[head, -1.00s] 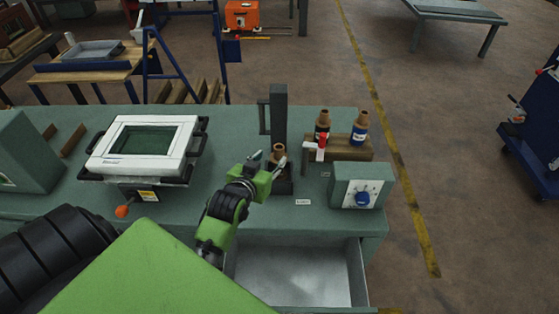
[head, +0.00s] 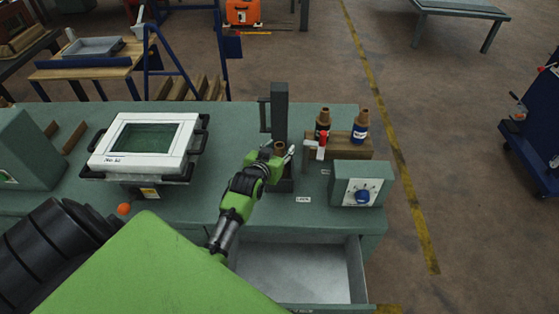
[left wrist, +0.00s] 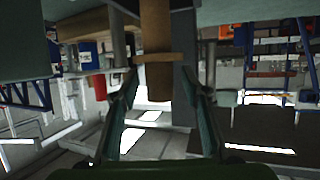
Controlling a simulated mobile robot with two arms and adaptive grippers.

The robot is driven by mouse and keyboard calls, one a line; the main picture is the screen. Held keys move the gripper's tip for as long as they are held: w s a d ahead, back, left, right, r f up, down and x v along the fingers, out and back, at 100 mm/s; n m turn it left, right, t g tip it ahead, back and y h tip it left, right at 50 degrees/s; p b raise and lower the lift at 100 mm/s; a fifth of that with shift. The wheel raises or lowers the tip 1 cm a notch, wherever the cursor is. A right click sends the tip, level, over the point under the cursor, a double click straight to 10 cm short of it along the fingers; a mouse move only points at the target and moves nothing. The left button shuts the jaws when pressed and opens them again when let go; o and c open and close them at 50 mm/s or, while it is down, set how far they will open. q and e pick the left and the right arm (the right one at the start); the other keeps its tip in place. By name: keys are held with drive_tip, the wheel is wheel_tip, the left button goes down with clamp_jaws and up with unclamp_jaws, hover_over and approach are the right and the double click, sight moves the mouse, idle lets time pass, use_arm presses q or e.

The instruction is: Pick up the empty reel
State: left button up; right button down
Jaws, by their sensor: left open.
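The empty reel (head: 280,146) is a bare brown spool. It stands upright at the foot of a dark post (head: 280,105) on the green bench, its lower part hidden by my gripper. My left gripper (head: 271,153) is open, with one finger on each side of the reel. In the left wrist view the brown reel (left wrist: 156,85) shows between the two fingers (left wrist: 162,100), with gaps on both sides. Whether a finger touches it cannot be told. My right gripper is not in view.
A red-tipped lever (head: 321,142) and a knob box (head: 357,190) are close by. A white-framed screen (head: 147,143) is left. An open drawer (head: 297,270) is below.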

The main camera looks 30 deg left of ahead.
use_arm(q)
clamp_jaws()
drive_tip(key=shift+r, duration=0.1)
